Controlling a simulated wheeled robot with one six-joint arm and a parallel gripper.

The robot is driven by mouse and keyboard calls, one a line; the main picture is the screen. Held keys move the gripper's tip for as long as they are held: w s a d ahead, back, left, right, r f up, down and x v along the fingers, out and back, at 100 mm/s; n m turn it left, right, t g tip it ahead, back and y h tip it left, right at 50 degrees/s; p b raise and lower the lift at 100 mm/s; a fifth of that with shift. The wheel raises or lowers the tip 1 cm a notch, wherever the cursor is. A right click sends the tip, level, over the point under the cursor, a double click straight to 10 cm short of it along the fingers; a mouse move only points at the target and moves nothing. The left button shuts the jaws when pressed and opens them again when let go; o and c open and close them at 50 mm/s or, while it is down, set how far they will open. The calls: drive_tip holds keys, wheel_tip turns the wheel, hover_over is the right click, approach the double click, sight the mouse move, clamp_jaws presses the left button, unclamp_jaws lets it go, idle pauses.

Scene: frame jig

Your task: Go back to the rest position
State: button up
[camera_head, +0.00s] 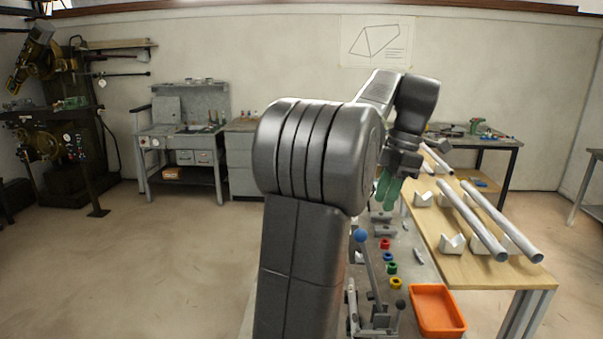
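My dark grey arm rises in the middle of the camera_head view and bends over to the right. My gripper (387,191), with green fingers, points down above the grey bench top, left of the wooden table. The two fingers overlap from this angle, so I cannot tell whether they are open or shut. No held object can be made out. My arm hides part of the bench.
A wooden table (498,270) on the right bears grey tubes (489,207) on white V-blocks (452,244). Below my gripper are several coloured rings (389,268), a blue-knobbed lever clamp (361,236) and an orange bin (437,311). The floor on the left is clear.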

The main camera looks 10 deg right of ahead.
sight(365, 249)
drive_tip(key=x, duration=1.3)
drive_tip(key=shift+a+f, duration=0.15)
drive_tip(key=shift+f, duration=0.15)
drive_tip(key=shift+a+f, duration=0.1)
drive_tip(key=shift+f, duration=0.15)
drive_tip(key=shift+a, duration=0.15)
drive_tip(key=shift+r, duration=0.2)
